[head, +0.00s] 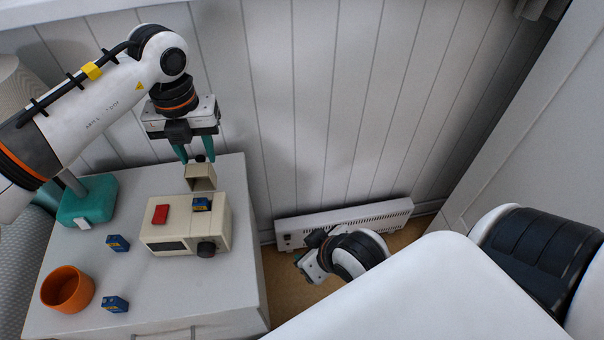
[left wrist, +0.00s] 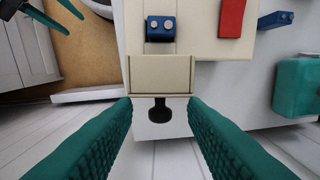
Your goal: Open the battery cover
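A beige device (head: 222,225) with a red button (head: 160,214), a dark display and a black knob stands on the white cabinet. Its battery cover (head: 200,178) is swung up at the back edge; in the left wrist view the cover (left wrist: 160,75) shows with its black knob (left wrist: 160,111) beyond it. A blue battery (head: 202,204) shows at the opening, also in the left wrist view (left wrist: 160,28). My left gripper (head: 195,158) is open above the cover, its green fingers apart on either side of the knob. My right gripper (head: 308,264) is low beside the cabinet, fingers spread in the left wrist view.
Two more blue batteries (head: 117,243) (head: 115,304) and an orange cup (head: 68,289) are on the cabinet's left part. A teal base (head: 88,200) stands at its back left. A white heater (head: 344,222) is along the wall. The cabinet's front right is clear.

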